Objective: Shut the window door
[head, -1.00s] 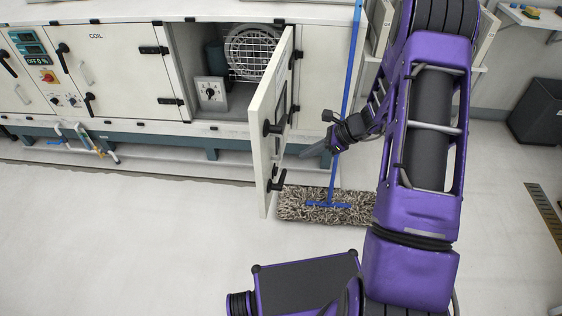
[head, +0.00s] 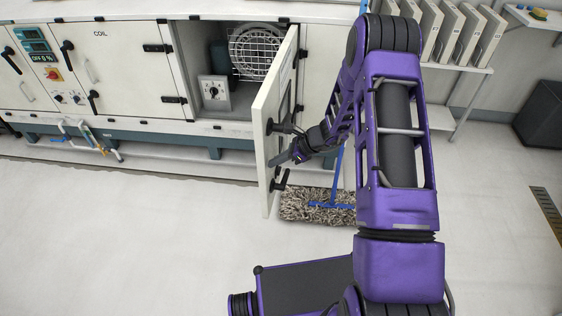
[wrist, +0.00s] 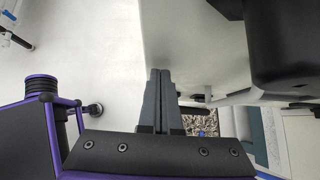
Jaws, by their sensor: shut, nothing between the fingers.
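The window door (head: 264,145) is a pale cabinet door standing wide open, hinged at the right side of the fan opening. Its face with a dark window and black handles is turned to the right. My gripper (head: 274,160) is at that face, near the free edge and between two black handles. In the wrist view the door is a pale panel (wrist: 185,40), with a large black part beside it at the right. The fingers (wrist: 160,75) are together and empty, overlapping the panel's edge in the picture. I cannot tell whether they touch it.
The open compartment holds a fan behind a white guard (head: 255,52) and a grey box with a dial (head: 214,92). A mop (head: 310,208) lies on the floor just right of the door. A shelf with upright pale panels (head: 455,35) stands at the back right. Floor in front is clear.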

